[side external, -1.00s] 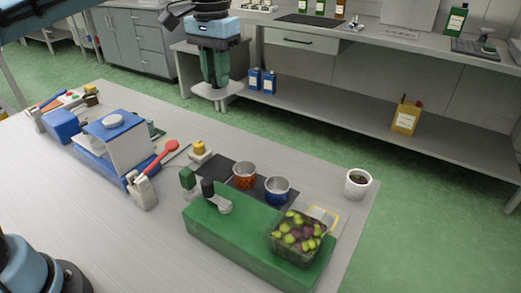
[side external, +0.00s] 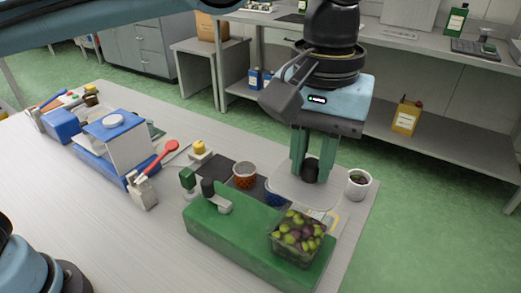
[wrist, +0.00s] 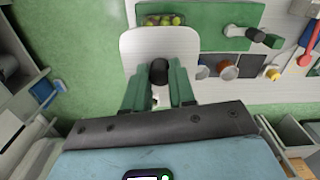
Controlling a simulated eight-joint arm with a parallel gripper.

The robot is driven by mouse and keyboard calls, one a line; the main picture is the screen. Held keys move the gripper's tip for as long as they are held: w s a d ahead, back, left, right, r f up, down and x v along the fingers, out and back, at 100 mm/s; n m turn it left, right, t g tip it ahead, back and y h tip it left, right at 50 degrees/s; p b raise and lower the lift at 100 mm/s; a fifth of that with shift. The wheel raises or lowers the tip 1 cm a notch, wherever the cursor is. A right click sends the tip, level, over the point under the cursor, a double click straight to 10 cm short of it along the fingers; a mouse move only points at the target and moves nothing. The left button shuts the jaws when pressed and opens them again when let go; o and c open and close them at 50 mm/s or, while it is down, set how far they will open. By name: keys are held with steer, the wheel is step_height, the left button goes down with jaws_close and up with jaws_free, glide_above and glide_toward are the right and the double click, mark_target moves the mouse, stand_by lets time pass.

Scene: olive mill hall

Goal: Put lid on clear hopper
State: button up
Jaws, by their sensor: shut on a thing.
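My gripper (side external: 312,174) is shut on the black knob of a clear, flat lid (side external: 285,190). It holds the lid roughly level, up and behind the clear hopper (side external: 297,248) in the side view. The hopper is full of green and purple olives and sits at the right end of a green machine (side external: 230,237). In the wrist view the lid (wrist: 140,45) spreads out beyond my gripper (wrist: 159,85), and its far edge comes close to the olives in the hopper (wrist: 160,19). The lid is apart from the hopper in the side view.
A white cup (side external: 359,188) with dark contents stands right of my gripper. An orange-patterned metal cup (side external: 245,177) stands behind the machine; a blue one (side external: 273,196) is partly hidden by the lid. A blue-and-white device (side external: 115,150) stands left.

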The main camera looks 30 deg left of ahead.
mark_target(307, 186)
step_height(307, 186, down, 8)
steer(key=shift+w+a+f, duration=0.15)
steer(key=shift+f, duration=0.1)
stand_by(0.6)
steer(key=shift+f, duration=0.75)
stand_by(1.3)
steer(key=o, duration=0.9)
steer(key=shift+o, duration=0.5)
steer(key=o, duration=0.3)
steer(key=shift+r, duration=2.3)
